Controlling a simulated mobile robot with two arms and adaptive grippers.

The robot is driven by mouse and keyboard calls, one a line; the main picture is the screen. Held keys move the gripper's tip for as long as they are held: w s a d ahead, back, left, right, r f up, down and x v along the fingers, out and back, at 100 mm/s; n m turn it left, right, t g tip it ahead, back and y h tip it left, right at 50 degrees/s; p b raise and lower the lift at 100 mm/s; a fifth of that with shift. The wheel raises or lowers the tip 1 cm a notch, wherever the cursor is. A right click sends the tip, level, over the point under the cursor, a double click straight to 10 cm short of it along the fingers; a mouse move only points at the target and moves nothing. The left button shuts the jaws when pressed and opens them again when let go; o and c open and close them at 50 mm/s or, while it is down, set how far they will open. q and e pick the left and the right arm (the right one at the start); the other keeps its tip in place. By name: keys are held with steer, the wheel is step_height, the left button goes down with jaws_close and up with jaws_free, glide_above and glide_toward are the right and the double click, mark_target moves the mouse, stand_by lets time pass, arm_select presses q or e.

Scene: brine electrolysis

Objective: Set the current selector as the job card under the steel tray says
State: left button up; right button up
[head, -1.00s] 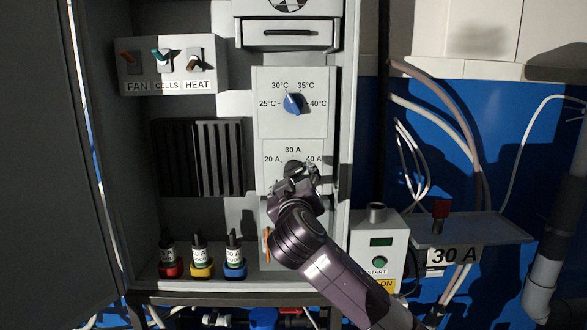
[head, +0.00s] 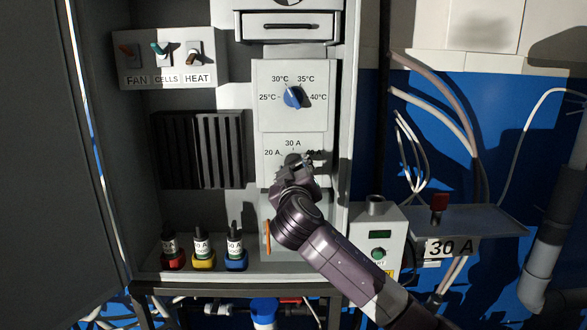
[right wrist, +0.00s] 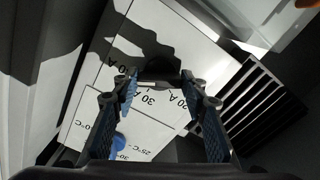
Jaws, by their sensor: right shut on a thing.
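The current selector (head: 293,158) is a dark knob on the pale lower panel, with 20 A at its left, 30 A above and 40 A at its right. My right gripper (head: 296,166) is shut on it and hides most of it, so I cannot tell its setting. In the right wrist view, the fingers (right wrist: 162,88) stand either side of the dark knob (right wrist: 160,72). The job card (head: 450,247) below the front edge of the steel tray (head: 478,221) reads 30 A. My left gripper is not in view.
A blue temperature knob (head: 293,97) sits above the selector. Switches marked FAN, CELLS and HEAT (head: 165,58) are at the upper left. Red, yellow and blue based bottles (head: 203,248) stand on the cabinet floor. A START box (head: 372,222) is beside my right arm.

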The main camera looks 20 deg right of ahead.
steer(key=shift+n, duration=0.3)
steer(key=n, duration=1.1)
steer(key=shift+f, duration=0.1)
stand_by(0.6)
steer(key=o, duration=1.2)
steer(key=shift+c, duration=0.2)
steer(key=shift+s, duration=0.1)
steer(key=v, duration=1.2)
